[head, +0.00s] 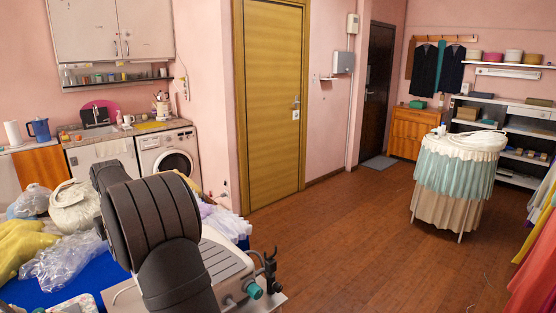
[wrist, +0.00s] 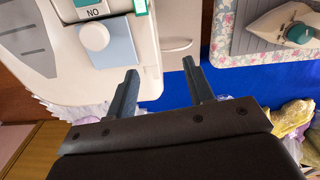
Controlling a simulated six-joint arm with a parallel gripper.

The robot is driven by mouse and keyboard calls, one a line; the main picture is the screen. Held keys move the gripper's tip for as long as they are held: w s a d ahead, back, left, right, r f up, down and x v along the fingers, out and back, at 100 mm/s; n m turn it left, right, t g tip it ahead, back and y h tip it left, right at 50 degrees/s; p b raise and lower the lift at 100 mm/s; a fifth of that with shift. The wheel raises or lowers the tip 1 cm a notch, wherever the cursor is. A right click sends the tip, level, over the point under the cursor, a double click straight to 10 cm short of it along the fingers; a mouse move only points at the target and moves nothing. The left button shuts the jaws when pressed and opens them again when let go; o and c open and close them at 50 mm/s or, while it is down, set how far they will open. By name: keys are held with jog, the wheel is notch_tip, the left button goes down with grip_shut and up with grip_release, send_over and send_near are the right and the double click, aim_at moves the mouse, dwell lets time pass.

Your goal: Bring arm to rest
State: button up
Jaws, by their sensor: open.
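My gripper (wrist: 162,86) shows in the wrist view with its two dark fingers spread apart and nothing between them. It hangs over a pale appliance (wrist: 65,35) with a round white knob (wrist: 94,37) and a label reading "NO". In the head view my dark arm fills the lower left foreground and is bent. The gripper's fingers cannot be made out there.
A blue surface (head: 60,292) with yellow cloth (head: 22,245) and clear plastic bags lies beside my arm. A floral pad (wrist: 232,35) holds an iron (wrist: 290,28). A skirted round stand (head: 458,180) is at right; the wooden floor (head: 350,235) between is clear.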

jog(key=shift+m, duration=0.9)
jog(key=w+d, duration=0.6)
jog(key=d, duration=0.1)
jog(key=shift+w+f, duration=0.25)
jog(key=shift+w+d, duration=0.5)
jog(key=shift+d, duration=0.1)
